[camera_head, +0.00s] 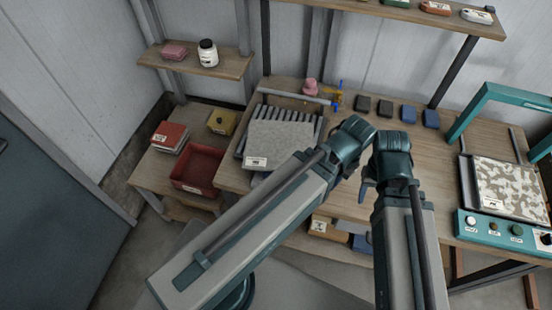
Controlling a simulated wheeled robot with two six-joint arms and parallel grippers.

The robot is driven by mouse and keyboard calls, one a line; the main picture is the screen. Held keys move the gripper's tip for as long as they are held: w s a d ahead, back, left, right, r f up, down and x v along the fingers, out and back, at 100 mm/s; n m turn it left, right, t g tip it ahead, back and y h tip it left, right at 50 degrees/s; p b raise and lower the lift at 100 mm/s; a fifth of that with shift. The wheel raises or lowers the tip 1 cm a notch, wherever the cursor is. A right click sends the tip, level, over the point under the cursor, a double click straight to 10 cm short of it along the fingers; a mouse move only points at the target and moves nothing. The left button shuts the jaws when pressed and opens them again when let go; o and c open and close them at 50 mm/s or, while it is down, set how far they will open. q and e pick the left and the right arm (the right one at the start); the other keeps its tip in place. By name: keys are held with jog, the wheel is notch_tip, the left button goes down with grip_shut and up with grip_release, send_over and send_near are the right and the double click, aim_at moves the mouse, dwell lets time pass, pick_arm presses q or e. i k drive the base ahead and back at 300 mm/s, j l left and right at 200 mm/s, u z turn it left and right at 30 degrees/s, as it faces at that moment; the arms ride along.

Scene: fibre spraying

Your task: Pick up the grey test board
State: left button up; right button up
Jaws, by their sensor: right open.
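The grey test board (282,143) is a flat, speckled grey sheet with a small white label near its lower left corner. It lies tilted on a dark slotted rack (305,114) at the left part of the wooden workbench. My right gripper (368,188) is mostly hidden behind my arm links; only a bluish finger part shows, below and right of the board and apart from it. It is open, and I see nothing in it. My left gripper does not show. An arm link of mine passes close to the board's lower right side.
A teal-framed machine (508,228) with a mottled sheet stands at the right. A red tray (198,169) sits on the lower left table. Several small dark and blue blocks (409,113) line the bench's back, with a roller (296,95) left of them. Bare bench lies before the blocks.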

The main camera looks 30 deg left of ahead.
aim_at(270, 144)
jog(key=k+l+u, duration=0.2)
jog(key=k+l, duration=0.15)
jog(key=k+l+u, duration=0.2)
jog(key=k, duration=0.4)
jog(key=l, duration=0.1)
